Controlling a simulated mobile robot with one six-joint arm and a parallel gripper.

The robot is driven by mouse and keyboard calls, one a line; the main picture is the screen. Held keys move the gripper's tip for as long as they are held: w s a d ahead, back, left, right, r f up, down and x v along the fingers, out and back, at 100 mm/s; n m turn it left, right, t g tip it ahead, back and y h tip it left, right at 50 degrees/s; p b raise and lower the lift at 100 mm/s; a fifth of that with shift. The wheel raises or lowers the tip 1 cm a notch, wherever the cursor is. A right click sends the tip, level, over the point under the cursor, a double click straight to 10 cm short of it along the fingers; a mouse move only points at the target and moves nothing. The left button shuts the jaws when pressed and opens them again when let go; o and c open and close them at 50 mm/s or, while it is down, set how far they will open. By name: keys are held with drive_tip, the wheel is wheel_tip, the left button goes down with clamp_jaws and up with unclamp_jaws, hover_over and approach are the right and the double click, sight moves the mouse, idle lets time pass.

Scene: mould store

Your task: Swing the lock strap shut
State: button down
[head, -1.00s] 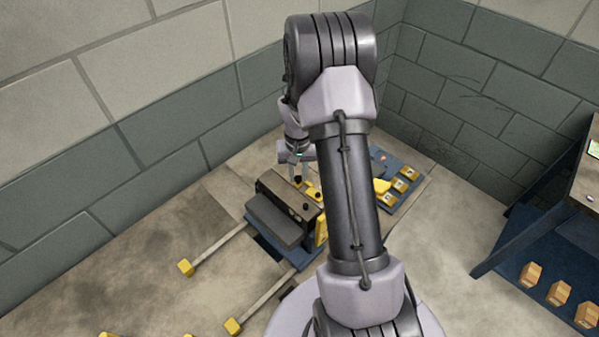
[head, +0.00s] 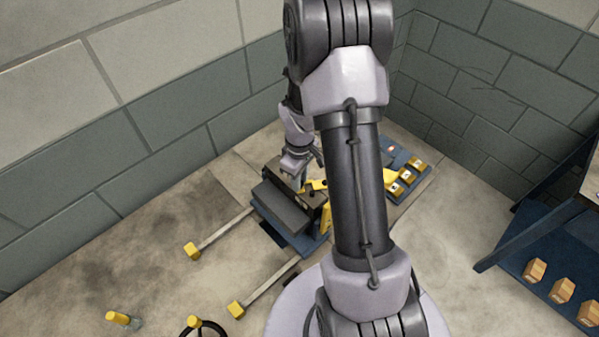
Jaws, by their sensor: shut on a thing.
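The mould (head: 284,212), a dark block with a brown top, stands on a blue base on the floor. The yellow lock strap (head: 319,185) shows at its top beside my gripper. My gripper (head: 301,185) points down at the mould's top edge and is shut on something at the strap. Its fingertips are small and partly hidden, so the exact grip point is not clear. A yellow part (head: 325,216) shows on the mould's right face, partly hidden by my arm.
Two rails with yellow ends (head: 192,250) reach out at lower left. Yellow blocks (head: 409,175) stand on a blue plate behind my arm. A black wheel (head: 206,328) and yellow-topped post (head: 118,318) are at the bottom. A blue shelf (head: 515,250) stands right; block walls close the back.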

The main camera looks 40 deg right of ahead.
drive_tip(key=s+n, duration=0.2)
drive_tip(key=n, duration=0.1)
drive_tip(key=shift+s+a, duration=0.1)
drive_tip(key=shift+a, duration=0.2)
drive_tip(key=shift+s+n, duration=0.45)
drive_tip(key=shift+n, duration=0.35)
drive_tip(key=shift+s+n, duration=0.45)
drive_tip(key=shift+n, duration=0.35)
drive_tip(key=c, duration=1.2)
unclamp_jaws()
drive_tip(key=shift+s, duration=0.1)
drive_tip(key=shift+c, duration=0.2)
wheel_tip(320, 180, up, 18)
drive_tip(key=p, duration=0.4)
drive_tip(key=shift+f+p, duration=0.25)
drive_tip(key=shift+p, duration=0.1)
